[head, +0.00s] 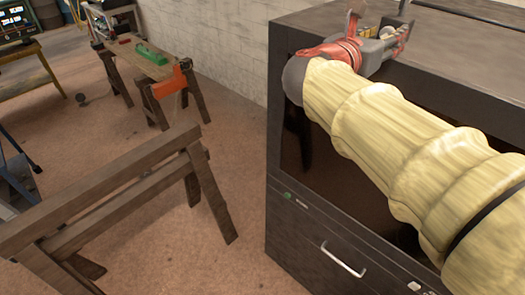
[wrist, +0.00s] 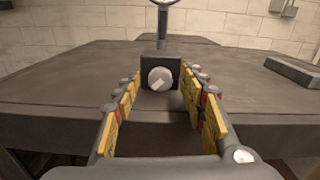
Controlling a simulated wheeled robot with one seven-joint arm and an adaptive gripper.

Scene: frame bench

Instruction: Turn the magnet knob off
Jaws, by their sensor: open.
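The magnet knob (wrist: 160,77) is a round, pale metal dial on the front of a small black block (wrist: 147,68). A lighter bar-shaped mark on its face lies at a slant. A dark post with a ring rises from behind the block. My gripper (wrist: 162,88) is open, its yellow-padded fingers spread to the left and right of the knob in the wrist view. Nothing shows between the pads, and I cannot tell how far the tips are from the knob.
The block stands on a wide grey top (wrist: 60,80), with a flat grey slab (wrist: 293,72) at right. The dark cabinet (head: 305,232) has a drawer handle (head: 343,260). A wooden sawhorse (head: 105,190) and a workbench (head: 140,60) stand left, with open floor between.

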